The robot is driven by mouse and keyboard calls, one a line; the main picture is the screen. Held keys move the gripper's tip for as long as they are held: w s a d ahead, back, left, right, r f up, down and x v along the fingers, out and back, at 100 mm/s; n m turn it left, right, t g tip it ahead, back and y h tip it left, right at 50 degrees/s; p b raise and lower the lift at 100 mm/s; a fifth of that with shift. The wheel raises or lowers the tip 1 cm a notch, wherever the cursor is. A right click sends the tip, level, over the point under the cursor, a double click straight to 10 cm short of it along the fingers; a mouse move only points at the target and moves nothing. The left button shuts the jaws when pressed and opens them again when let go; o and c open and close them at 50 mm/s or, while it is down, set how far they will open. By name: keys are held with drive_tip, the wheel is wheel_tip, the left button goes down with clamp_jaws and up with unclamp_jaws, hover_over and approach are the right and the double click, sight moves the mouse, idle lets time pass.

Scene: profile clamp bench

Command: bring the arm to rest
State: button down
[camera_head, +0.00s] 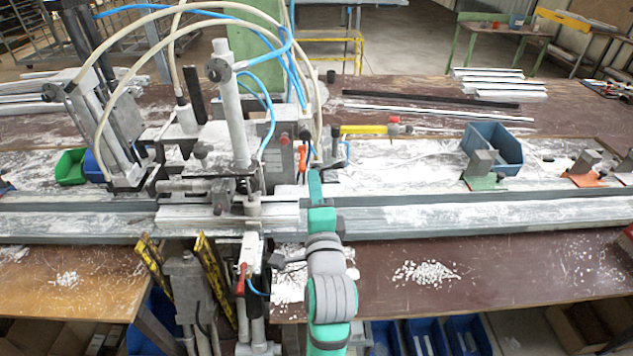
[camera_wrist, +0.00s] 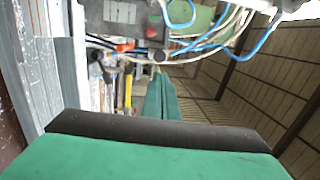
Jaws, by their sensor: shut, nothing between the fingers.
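My arm, green and grey, reaches up from the bottom middle of the head view across the front edge of the bench. My gripper (camera_head: 315,178) is at its far end, just right of the clamp machine (camera_head: 232,120). It is small there and its fingertips are hard to make out. In the wrist view my gripper's green fingers (camera_wrist: 160,82) lie together with nothing between them. I cannot tell whether the gripper touches the machine or the rail (camera_head: 440,218) below it.
Hoses and blue air lines arch over the machine. A yellow-handled tool (camera_head: 362,129) lies right of my gripper. A blue-grey bin (camera_head: 493,148) and metal clamps (camera_head: 484,168) stand farther right. White chips (camera_head: 425,271) lie on the front board. The bench between tool and bin is fairly clear.

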drive_tip(key=shift+w, duration=0.1)
idle(0.5)
drive_tip(key=s+f+n+g+h, duration=0.1)
drive_tip(key=s+f+n, duration=0.3)
drive_tip(key=s+f, duration=0.55)
drive_tip(key=s+f+n+g, duration=0.1)
drive_tip(key=s+f+n, duration=0.45)
drive_tip(key=f, duration=0.75)
drive_tip(key=s+f+n, duration=0.2)
drive_tip(key=s+n, duration=0.2)
drive_tip(key=s, duration=0.9)
drive_tip(key=s+a+f+n+g, duration=0.1)
drive_tip(key=s+f+n, duration=0.2)
drive_tip(key=s, duration=1.1)
drive_tip(key=shift+s+a+n+g, duration=0.2)
drive_tip(key=shift+a+n+g, duration=0.1)
drive_tip(key=shift+n, duration=0.05)
drive_tip(key=shift+f, duration=0.1)
